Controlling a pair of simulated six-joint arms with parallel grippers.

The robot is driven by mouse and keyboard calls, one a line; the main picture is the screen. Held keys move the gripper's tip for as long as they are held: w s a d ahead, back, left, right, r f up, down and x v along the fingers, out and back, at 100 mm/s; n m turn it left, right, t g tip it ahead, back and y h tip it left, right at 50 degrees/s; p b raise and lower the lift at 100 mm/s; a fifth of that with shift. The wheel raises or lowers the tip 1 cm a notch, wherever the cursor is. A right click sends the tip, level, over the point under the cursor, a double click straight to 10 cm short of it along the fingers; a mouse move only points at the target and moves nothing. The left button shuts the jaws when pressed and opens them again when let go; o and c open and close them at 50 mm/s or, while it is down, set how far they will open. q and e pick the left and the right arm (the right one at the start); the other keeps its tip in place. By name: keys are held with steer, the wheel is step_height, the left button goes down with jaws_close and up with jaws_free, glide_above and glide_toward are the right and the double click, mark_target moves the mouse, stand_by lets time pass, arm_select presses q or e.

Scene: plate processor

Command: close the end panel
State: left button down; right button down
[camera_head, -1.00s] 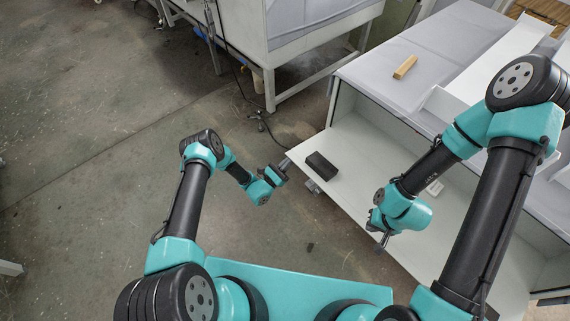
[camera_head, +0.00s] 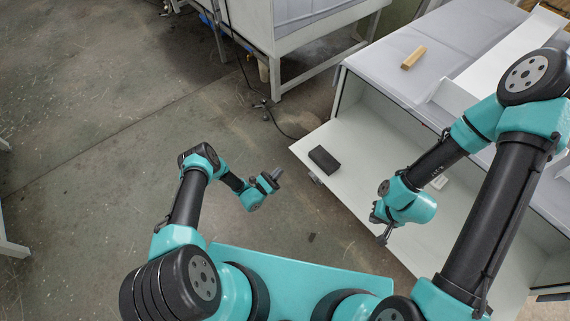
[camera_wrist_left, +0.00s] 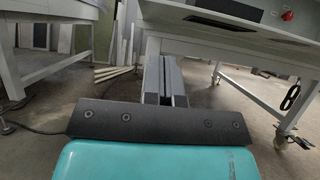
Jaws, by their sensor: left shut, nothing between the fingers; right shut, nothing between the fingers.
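The end panel (camera_head: 350,187) is the white flap on the near side of the plate processor (camera_head: 390,75). It hangs out, folded down and open, with a black block (camera_head: 323,159) on its left part. My left gripper (camera_head: 277,173) is shut and empty, off the panel's left end and apart from it. In the left wrist view its closed fingers (camera_wrist_left: 166,80) point toward the white machine. My right gripper (camera_head: 385,238) is shut and empty near the panel's front edge; whether it touches the panel I cannot tell.
A wooden block (camera_head: 413,58) lies on the processor's grey top. A small white item (camera_head: 439,182) lies on the panel beyond my right arm. Another white machine (camera_head: 300,40) stands behind, with a cable on the floor.

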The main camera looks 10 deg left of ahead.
arm_select(q)
steer(key=shift+v, duration=0.9)
steer(key=shift+d, duration=0.1)
steer(key=s+d+r+m+g+h, duration=0.3)
steer(key=s+d+m+g, duration=0.4)
steer(key=g, duration=0.7)
steer(key=s+a+r+m+g+y, duration=0.3)
steer(key=s+a+m+g+y, duration=0.15)
steer(key=s+m+g, duration=0.45)
steer(key=s+a+r+m+t+y, duration=0.1)
steer(key=s+a+r+m+y, duration=0.45)
steer(key=a+y, duration=0.25)
steer(key=w+a+r+m+t+y, duration=0.1)
steer(key=w+r+m+t, duration=0.2)
steer(key=r, duration=0.4)
steer(key=shift+r+m+t, duration=0.25)
steer(key=shift+m+t, duration=0.45)
steer(key=shift+m, duration=0.25)
